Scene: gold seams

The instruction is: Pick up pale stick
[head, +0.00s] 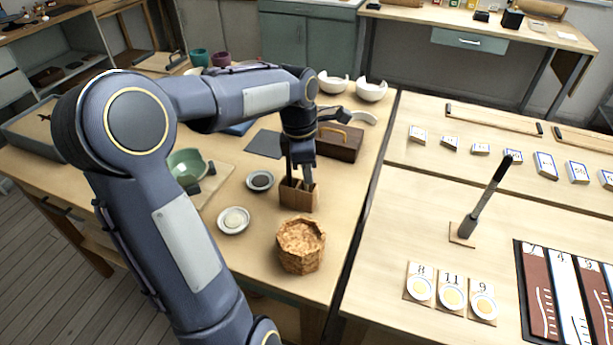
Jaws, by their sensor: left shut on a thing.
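My left gripper (304,172) points down just above a small wooden holder block (299,196) on the left table. It is shut on a thin stick standing at the holder, taken to be the pale stick; the fingers hide most of it, so its colour and length are hard to tell. A dark thin stick (288,165) stands upright in the holder just left of the fingers. My right gripper is not in view.
A crumpled brown paper-like tub (301,246) stands in front of the holder. Two small dishes (233,220) (260,181) lie to its left, with a broken green bowl (187,165) beyond. A wooden box (340,143) stands behind. An upright dark-handled tool (487,195) stands on the right table.

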